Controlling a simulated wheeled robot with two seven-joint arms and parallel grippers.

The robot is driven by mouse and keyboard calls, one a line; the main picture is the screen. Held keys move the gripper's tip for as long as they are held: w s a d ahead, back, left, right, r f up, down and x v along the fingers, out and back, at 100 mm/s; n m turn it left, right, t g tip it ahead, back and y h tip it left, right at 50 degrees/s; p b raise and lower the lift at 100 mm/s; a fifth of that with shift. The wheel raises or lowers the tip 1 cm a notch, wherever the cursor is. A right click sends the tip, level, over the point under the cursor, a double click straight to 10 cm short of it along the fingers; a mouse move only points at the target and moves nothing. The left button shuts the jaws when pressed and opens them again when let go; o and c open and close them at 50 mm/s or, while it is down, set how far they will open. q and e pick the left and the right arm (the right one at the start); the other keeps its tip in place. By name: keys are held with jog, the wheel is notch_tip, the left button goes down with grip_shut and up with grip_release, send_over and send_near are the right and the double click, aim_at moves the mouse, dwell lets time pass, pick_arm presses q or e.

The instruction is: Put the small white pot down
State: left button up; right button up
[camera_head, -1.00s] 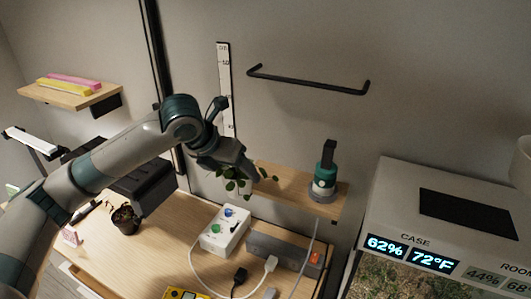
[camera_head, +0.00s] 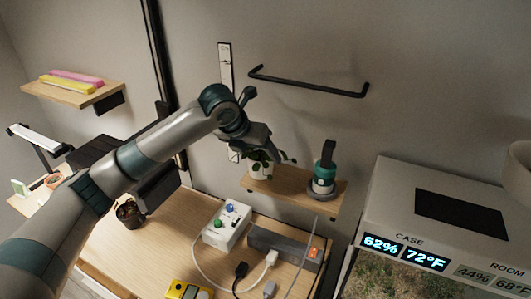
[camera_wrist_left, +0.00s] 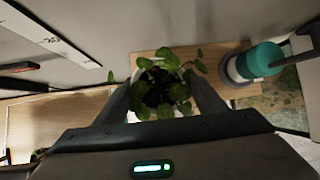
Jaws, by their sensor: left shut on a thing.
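The small white pot (camera_head: 259,170) holds a leafy green plant. My left gripper (camera_head: 257,149) is shut on it, and the arm hides part of the plant. In the left wrist view the plant (camera_wrist_left: 160,88) sits between the two fingers, and its leaves cover most of the pot. The pot is at the left end of the wooden wall shelf (camera_head: 296,194). I cannot tell whether its base touches the shelf. My right gripper is not in view.
A teal and grey bottle-like device (camera_head: 324,175) stands on the shelf, to the right of the pot. A black rail (camera_head: 310,84) is on the wall above. Below are a white switch box (camera_head: 227,224), a power strip (camera_head: 283,247) and a dark pot (camera_head: 130,213) on the table.

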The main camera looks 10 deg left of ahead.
aim_at(265, 154)
pick_arm(q)
jog(key=shift+w+d+r+p, duration=0.1)
jog(key=shift+w+d+p, duration=0.2)
jog(key=shift+w, duration=0.35)
jog(key=shift+w+d+r+p, duration=0.1)
jog(key=shift+w+d+p, duration=0.1)
jog(key=shift+w+d, duration=0.3)
jog(key=shift+a+f+p, duration=0.2)
jog(key=shift+f+p, duration=0.15)
jog(key=shift+f, duration=0.45)
jog(key=shift+a+f, duration=0.1)
jog(key=shift+f, duration=0.15)
jog(key=o, duration=1.3)
